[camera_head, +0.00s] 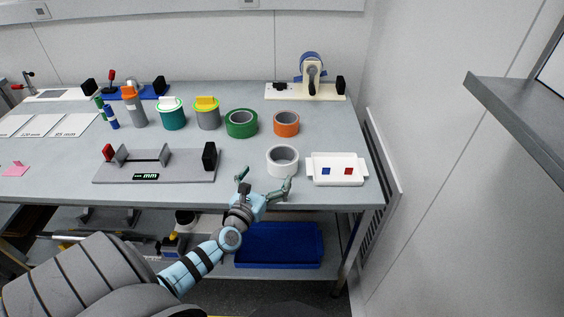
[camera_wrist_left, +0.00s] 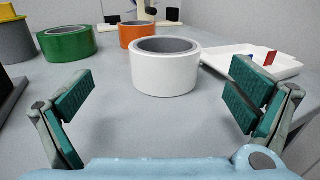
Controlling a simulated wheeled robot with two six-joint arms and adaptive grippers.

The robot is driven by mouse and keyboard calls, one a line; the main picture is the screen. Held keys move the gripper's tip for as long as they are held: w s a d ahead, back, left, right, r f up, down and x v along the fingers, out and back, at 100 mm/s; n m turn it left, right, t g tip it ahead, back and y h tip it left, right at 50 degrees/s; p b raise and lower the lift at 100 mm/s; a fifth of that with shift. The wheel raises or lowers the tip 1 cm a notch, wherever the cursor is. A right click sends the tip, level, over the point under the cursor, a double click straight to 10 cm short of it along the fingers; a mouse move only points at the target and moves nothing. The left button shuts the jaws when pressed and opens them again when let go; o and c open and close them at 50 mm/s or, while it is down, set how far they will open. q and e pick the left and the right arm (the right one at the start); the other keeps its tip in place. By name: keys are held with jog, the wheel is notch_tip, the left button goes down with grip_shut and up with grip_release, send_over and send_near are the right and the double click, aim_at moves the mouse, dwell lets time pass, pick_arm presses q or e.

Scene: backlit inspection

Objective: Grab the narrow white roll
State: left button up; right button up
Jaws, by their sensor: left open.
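The white roll (camera_head: 282,163) stands upright on its flat side near the table's front edge, left of a white tray. In the left wrist view the white roll (camera_wrist_left: 166,72) sits straight ahead, centred between the fingers and a little beyond them. My left gripper (camera_head: 265,183) is open and empty at the front edge, just before the roll. Its two green-padded fingers (camera_wrist_left: 160,105) are spread wide and do not touch the roll. My right gripper is not in view.
A white tray (camera_head: 338,183) with a blue and a red piece is right of the roll. Behind are an orange roll (camera_head: 286,124) and a green roll (camera_head: 241,124). A grey gauge fixture (camera_head: 185,172) stands to the left. A blue bin (camera_head: 280,246) sits below the table.

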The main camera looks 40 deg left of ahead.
aim_at(274, 166)
pick_arm(q)
jog(key=x, duration=0.3)
jog(key=shift+w+f, duration=0.1)
jog(key=shift+w, duration=0.25)
jog(key=x, duration=0.1)
jog(key=b+x, duration=0.1)
jog(key=x, duration=0.2)
jog(key=shift+w+d, duration=0.15)
jog(key=shift+d, duration=0.1)
jog(key=shift+w, duration=0.3)
jog(key=shift+s+r, duration=0.1)
jog(key=shift+r, duration=0.1)
jog(key=c, duration=1.3)
jog(key=shift+r, duration=0.1)
